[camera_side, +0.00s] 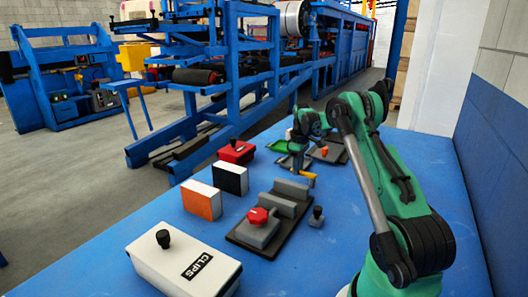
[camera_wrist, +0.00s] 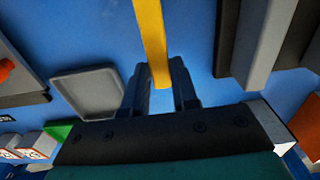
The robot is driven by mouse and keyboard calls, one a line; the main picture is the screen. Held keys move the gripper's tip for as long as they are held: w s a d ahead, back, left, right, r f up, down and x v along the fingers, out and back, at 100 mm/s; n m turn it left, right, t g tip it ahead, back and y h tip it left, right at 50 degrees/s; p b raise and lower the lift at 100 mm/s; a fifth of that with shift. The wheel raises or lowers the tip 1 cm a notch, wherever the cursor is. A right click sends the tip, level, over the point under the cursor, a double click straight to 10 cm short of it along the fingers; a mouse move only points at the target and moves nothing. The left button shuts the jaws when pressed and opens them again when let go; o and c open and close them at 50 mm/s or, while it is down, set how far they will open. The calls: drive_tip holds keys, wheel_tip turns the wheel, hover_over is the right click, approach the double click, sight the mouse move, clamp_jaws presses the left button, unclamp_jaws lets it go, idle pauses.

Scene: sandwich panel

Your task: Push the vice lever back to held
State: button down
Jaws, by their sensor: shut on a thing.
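In the side view my gripper (camera_side: 299,170) is low over the blue table, behind the vice. In the wrist view my gripper (camera_wrist: 158,88) is shut on a yellow bar (camera_wrist: 151,35), which runs up and out of the picture. A yellow piece (camera_side: 308,181) also shows at the gripper in the side view. The vice (camera_side: 290,205) has grey jaw blocks on a dark base and a red knob (camera_side: 258,216) at its near end. A small dark knob on a grey foot (camera_side: 317,217) stands right of it. I cannot tell which part is the lever.
A white CLIPS box (camera_side: 160,268) with a black knob stands in front. An orange-and-white block (camera_side: 200,203), a black-and-white block (camera_side: 231,180) and a red box (camera_side: 234,155) line the left. A grey tray (camera_wrist: 88,92) lies beside my gripper. A wall bounds the right.

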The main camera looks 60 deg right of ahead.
drive_tip(key=c, duration=0.7)
unclamp_jaws()
wheel_tip(320, 180, up, 6)
drive_tip(key=shift+f, duration=0.15)
